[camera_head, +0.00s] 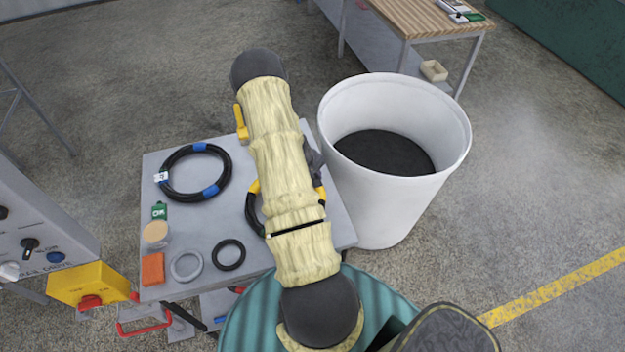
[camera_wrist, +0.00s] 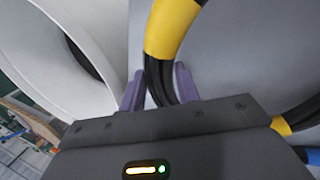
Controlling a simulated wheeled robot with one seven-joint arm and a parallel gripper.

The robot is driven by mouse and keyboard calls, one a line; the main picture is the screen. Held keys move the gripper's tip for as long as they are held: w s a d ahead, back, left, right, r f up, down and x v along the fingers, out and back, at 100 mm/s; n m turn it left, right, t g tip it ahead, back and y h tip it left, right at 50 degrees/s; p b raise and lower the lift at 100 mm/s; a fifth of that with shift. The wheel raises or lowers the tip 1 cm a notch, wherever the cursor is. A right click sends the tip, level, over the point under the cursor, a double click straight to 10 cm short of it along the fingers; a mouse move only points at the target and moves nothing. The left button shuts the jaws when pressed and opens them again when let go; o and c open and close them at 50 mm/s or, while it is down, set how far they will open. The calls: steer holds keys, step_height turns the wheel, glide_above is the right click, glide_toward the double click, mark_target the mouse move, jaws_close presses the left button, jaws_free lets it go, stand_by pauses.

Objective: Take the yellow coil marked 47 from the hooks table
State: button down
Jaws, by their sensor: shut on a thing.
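The coil with yellow bands (camera_head: 251,212) is a black hose ring at the right part of the small grey table (camera_head: 205,235), largely hidden behind my arm. Its yellow bands show on both sides of the arm. In the wrist view the coil's yellow band (camera_wrist: 171,28) runs up from the jaws. My gripper (camera_wrist: 160,88) has its two purple fingers on either side of the black hose just below that band, shut on it. I cannot tell if the coil touches the table. No 47 mark is legible.
A second black coil with blue bands (camera_head: 163,192) and a white tag lies at the table's left. A large white bin (camera_head: 385,205) stands close at the right. A control panel (camera_head: 35,235) is at left.

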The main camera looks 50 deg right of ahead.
steer(key=shift+a+r+b, duration=0.1)
steer(key=shift+r+b, duration=0.05)
steer(key=shift+b, duration=0.15)
steer(key=w+a+r+g+h, duration=0.1)
steer(key=a+r+h, duration=0.3)
steer(key=r, duration=0.6)
steer(key=w+a+r+g+h, duration=0.1)
steer(key=a+r+h, duration=0.3)
steer(key=r, duration=0.6)
steer(key=shift+w+a+r, duration=0.2)
steer(key=shift+w+a, duration=0.3)
steer(key=shift+a, duration=0.5)
stand_by(1.9)
steer(key=shift+d+g, duration=0.1)
steer(key=shift+g, duration=0.2)
stand_by(0.5)
